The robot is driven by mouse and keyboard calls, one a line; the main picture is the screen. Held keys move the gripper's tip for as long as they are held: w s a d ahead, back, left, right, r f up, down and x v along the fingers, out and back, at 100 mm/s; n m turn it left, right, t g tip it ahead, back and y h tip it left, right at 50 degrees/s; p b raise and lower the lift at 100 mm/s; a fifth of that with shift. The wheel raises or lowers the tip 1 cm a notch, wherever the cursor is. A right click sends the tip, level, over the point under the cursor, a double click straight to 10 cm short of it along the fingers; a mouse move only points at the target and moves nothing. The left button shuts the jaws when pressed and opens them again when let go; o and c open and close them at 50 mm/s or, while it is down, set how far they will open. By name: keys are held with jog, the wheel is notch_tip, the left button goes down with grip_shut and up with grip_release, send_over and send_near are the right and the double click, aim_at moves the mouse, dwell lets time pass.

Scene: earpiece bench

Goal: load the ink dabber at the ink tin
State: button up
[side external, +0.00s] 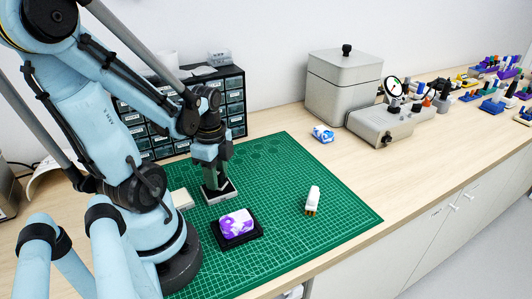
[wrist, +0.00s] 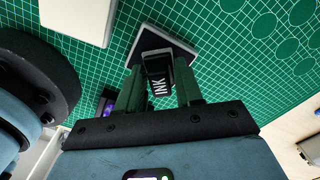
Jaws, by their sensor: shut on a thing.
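My gripper (side external: 213,176) points down over the ink tin (side external: 224,195) on the green mat. In the wrist view its two green fingers (wrist: 154,92) are shut on the ink dabber (wrist: 158,80), a dark block with white "INK" lettering. The ink tin (wrist: 184,52) is a shallow square with a pale rim and a dark inside. The dabber's lower end is at or just above the tin's dark inside; I cannot tell whether they touch. In the side view the fingers mostly hide the dabber.
A purple-and-white piece (side external: 237,221) sits on a black tray (side external: 258,234) in front of the tin. A white brush (side external: 312,197) lies to the right. A pale block (side external: 182,199) is left of the tin. Drawers (side external: 236,108) stand behind. The mat's right side is mostly clear.

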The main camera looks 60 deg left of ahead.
jog(key=shift+f, duration=0.55)
dwell(1.2)
jog(key=shift+r, duration=0.1)
jog(key=shift+r, duration=3.45)
jog(key=shift+w, duration=0.1)
